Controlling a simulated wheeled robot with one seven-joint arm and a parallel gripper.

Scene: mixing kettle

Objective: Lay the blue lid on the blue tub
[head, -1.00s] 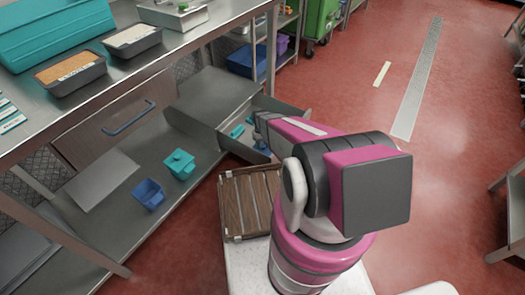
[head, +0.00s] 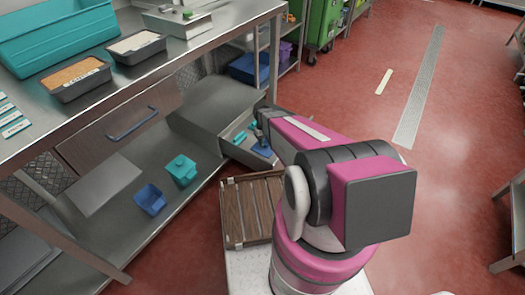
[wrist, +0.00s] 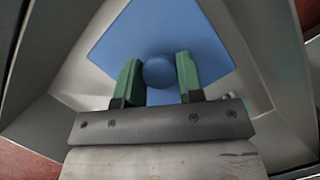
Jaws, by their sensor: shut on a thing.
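The blue lid (wrist: 160,40) is a square plate with a round knob. My gripper (wrist: 159,76) is shut on this knob, with a green finger on either side. In the head view the blue lid (head: 263,152) is under my gripper (head: 262,140), within the outline of the open drawer. I cannot tell whether it touches the drawer's floor. The blue tub (head: 150,200) stands upright and open on the lower shelf at the left, well apart from my gripper.
Small teal pieces (head: 240,136) lie in the open drawer (head: 236,156). A slatted wooden crate (head: 250,210) is in front of it. The table top (head: 140,85) overhangs the lower shelf (head: 125,225).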

